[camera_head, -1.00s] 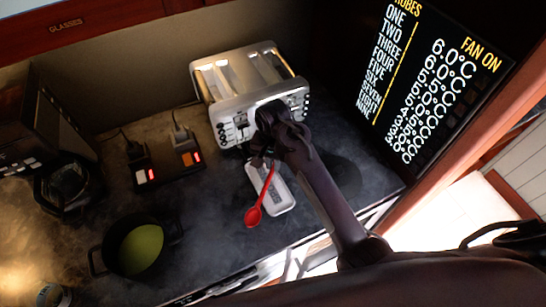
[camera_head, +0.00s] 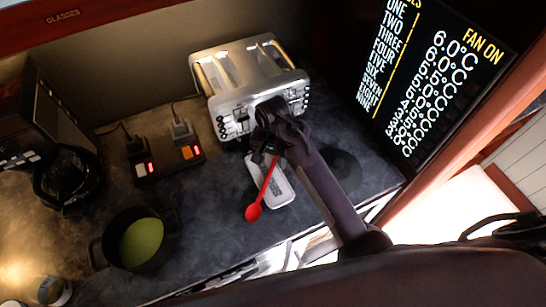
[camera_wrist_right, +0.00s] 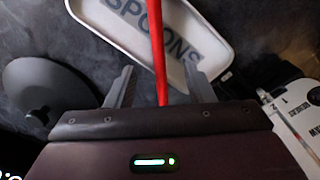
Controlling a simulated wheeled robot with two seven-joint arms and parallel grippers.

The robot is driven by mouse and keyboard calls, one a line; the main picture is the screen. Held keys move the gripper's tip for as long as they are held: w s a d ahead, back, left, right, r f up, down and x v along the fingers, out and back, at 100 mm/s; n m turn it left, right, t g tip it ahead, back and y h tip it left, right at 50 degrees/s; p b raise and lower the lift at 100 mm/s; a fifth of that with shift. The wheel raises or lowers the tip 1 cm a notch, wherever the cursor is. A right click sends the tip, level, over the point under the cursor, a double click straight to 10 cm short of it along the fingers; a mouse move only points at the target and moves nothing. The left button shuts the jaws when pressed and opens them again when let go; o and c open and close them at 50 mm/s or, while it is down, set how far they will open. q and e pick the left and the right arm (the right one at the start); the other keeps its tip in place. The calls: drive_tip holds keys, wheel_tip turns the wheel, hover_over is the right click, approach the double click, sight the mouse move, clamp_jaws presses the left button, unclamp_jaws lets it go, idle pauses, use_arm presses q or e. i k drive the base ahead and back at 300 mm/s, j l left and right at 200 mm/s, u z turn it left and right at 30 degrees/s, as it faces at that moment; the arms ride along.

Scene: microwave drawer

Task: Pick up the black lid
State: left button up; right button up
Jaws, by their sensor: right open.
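The black lid (camera_head: 343,168) is a dark disc on the counter, partly behind my right arm in the head view. In the right wrist view the lid (camera_wrist_right: 45,85) lies at the left, with a small knob toward the bottom of its outline. My right gripper (camera_head: 266,150) is over the white spoon tray, left of the lid in the head view. In the right wrist view its fingers (camera_wrist_right: 158,80) are apart, with the handle of a red spoon (camera_wrist_right: 158,50) running between them. My left gripper is out of view.
The white tray marked SPOONS (camera_head: 283,192) lies under the red spoon (camera_head: 254,212). A toaster (camera_head: 240,80) stands behind my right gripper. A dark pot (camera_head: 125,250) with green contents and a switched socket block (camera_head: 165,160) are at the left. A display panel (camera_head: 430,90) is at the right.

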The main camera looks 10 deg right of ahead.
sight(346, 169)
drive_tip(key=k, duration=1)
